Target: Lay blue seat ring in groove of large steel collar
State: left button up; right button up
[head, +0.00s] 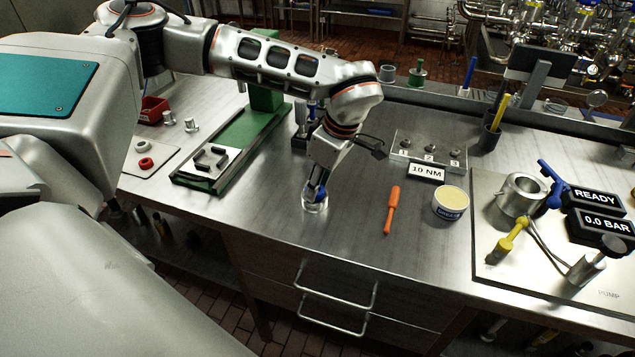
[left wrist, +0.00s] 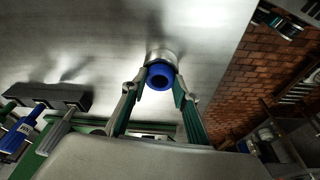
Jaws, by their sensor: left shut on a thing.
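The blue seat ring (left wrist: 160,76) shows between the fingertips of my left gripper (left wrist: 158,82) in the left wrist view. The gripper is shut on the ring, and the ring's dark hole faces the camera. A steel collar (left wrist: 162,56) is right behind the ring; I cannot tell whether the ring sits in its groove. In the head view my left gripper (head: 317,192) points down at the steel collar (head: 313,206), near the bench's front edge. The fingers mostly hide the ring there. My right gripper is not in view.
An orange screwdriver (head: 392,210) and a round tub (head: 451,203) lie to the right. Beyond them, a pump plate (head: 540,270) carries a steel cylinder (head: 522,194) and yellow and blue-handled parts. A green-based fixture (head: 215,160) stands left. The bench between fixture and screwdriver is mostly clear.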

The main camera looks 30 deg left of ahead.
pick_arm(q)
jog(key=shift+f, duration=0.15)
jog(key=o, duration=1)
jog(key=v, duration=1.2)
jog(key=shift+s, duration=0.1)
